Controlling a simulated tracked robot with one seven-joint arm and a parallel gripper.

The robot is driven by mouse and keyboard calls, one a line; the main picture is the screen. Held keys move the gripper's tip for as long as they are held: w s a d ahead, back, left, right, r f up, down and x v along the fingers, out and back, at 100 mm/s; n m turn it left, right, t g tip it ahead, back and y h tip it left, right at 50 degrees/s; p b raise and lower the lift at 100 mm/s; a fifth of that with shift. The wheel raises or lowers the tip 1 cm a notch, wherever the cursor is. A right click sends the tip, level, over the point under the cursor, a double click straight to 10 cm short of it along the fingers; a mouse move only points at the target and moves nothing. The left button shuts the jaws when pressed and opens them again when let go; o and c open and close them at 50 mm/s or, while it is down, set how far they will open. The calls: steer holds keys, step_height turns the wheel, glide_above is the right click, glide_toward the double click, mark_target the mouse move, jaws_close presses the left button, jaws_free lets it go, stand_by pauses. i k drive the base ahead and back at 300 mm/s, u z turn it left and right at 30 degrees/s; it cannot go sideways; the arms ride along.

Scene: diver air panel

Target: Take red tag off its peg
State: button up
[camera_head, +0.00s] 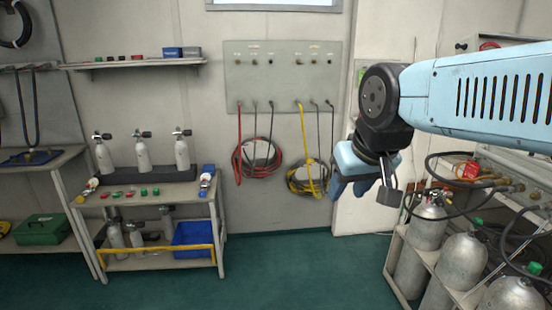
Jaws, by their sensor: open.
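The red tag (467,169) is at the right, a small red piece with pale markings among the brass fittings at the edge of the right-hand panel. Its peg cannot be made out.
Grey gas cylinders (464,262) stand in a rack (396,262) below the right-hand panel, with black hoses (508,225) looping close to the tag. A wall panel (284,86) carries coiled red and yellow hoses. A bench (150,195) stands left. The green floor between is clear.

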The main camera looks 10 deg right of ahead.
mark_target(471, 171)
steer(key=z, duration=0.25)
steer(key=i, duration=0.8)
steer(key=z, duration=0.8)
steer(key=i, duration=0.7)
steer(key=z, duration=0.3)
steer(key=k, duration=0.9)
steer(key=z, duration=0.2)
steer(key=i, duration=0.9)
steer(key=u, duration=0.1)
